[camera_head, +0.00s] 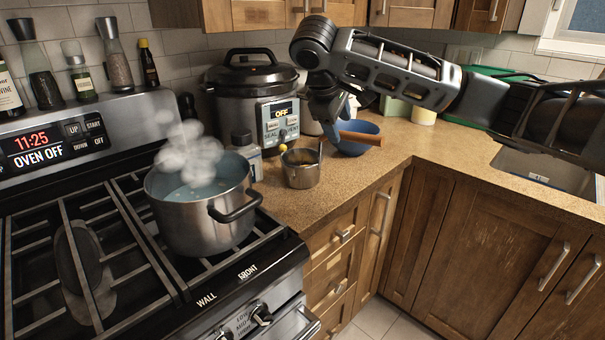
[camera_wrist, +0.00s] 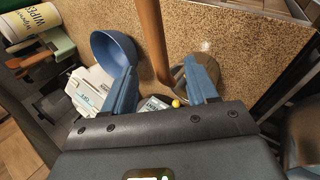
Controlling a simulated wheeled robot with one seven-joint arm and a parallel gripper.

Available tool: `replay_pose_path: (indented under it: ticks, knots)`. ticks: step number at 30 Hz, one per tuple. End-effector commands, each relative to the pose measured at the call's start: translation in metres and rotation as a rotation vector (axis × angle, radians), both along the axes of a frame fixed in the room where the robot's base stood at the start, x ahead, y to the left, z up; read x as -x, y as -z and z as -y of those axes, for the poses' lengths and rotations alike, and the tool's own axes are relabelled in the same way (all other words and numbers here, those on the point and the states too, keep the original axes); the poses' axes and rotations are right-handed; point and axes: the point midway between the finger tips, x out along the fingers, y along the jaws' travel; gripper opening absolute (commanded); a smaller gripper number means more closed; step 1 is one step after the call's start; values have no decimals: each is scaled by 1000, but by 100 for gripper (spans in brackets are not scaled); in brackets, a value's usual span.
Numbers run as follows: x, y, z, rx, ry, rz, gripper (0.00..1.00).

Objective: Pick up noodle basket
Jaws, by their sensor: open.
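The noodle basket (camera_head: 301,170) is a small metal cup with a long wooden handle (camera_head: 362,138). It stands on the counter to the right of the stove, its handle reaching right in front of a blue bowl. My gripper (camera_head: 335,122) is open and points down close behind the basket, near the handle. In the wrist view the handle (camera_wrist: 152,40) runs up from between the two blue fingertips (camera_wrist: 165,66). I cannot tell whether a finger touches the handle.
A steaming pot (camera_head: 203,205) sits on the stove to the left. The blue bowl (camera_head: 362,129) is close by. Counter space to the right, before the sink (camera_head: 545,170), is clear.

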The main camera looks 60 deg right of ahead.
Motion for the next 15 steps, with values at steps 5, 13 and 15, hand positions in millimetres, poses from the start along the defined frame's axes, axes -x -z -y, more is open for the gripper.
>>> replay_pose_path:
  ticks: [5,13,15]
  knots:
    - [6,15,14,1,5,-2,58]
    - [6,39,28,0,1,1,58]
    - [6,40,28,0,1,1,58]
